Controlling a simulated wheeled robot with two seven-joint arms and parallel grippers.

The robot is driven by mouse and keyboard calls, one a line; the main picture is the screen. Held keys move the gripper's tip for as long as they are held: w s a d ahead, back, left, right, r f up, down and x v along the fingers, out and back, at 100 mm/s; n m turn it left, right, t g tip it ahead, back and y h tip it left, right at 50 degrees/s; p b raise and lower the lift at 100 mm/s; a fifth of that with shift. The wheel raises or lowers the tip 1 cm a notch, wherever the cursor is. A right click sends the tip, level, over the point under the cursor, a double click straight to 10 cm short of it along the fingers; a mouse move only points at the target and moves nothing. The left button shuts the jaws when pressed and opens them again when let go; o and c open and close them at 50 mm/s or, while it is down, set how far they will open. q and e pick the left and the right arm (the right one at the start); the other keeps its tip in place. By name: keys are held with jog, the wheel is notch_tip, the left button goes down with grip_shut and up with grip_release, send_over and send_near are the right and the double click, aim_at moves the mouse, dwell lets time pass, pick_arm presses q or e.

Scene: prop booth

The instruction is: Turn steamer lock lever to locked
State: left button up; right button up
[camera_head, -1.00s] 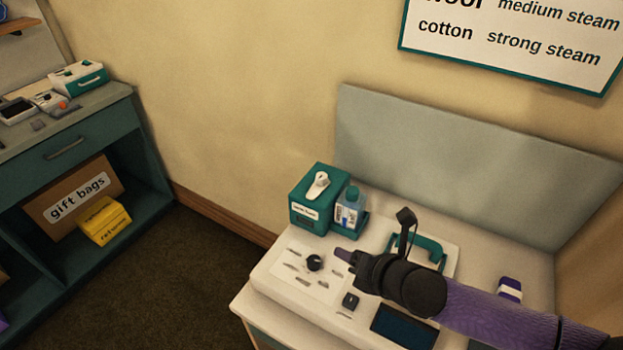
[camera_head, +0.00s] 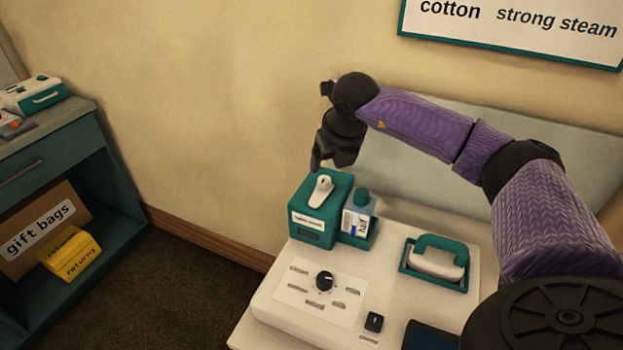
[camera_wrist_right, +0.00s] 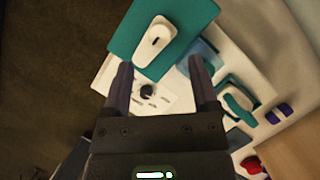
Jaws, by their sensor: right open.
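The white lock lever (camera_head: 321,190) sits on top of the teal steamer tank box (camera_head: 313,233), at the back left of the white steamer base. It also shows in the right wrist view (camera_wrist_right: 156,38), at the upper middle, on the teal box top (camera_wrist_right: 175,15). My right gripper (camera_head: 316,163) is above and behind the box, pointing down. In the right wrist view its two fingers (camera_wrist_right: 162,80) are apart with nothing between them, and the lever lies just beyond the fingertips. The lock label on the box front is too small to read. My left gripper is not in view.
A small bottle (camera_head: 358,215) stands right beside the box. A teal-handled iron (camera_head: 437,258) rests in its tray to the right. A black dial (camera_head: 325,281) and a switch (camera_head: 374,321) are on the front panel. A grey backboard (camera_head: 400,165) and wall stand behind.

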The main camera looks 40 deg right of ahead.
aim_at(324, 179)
jog(key=b+x, duration=0.1)
jog(key=x, duration=0.5)
jog(key=shift+f, duration=0.25)
grip_shut()
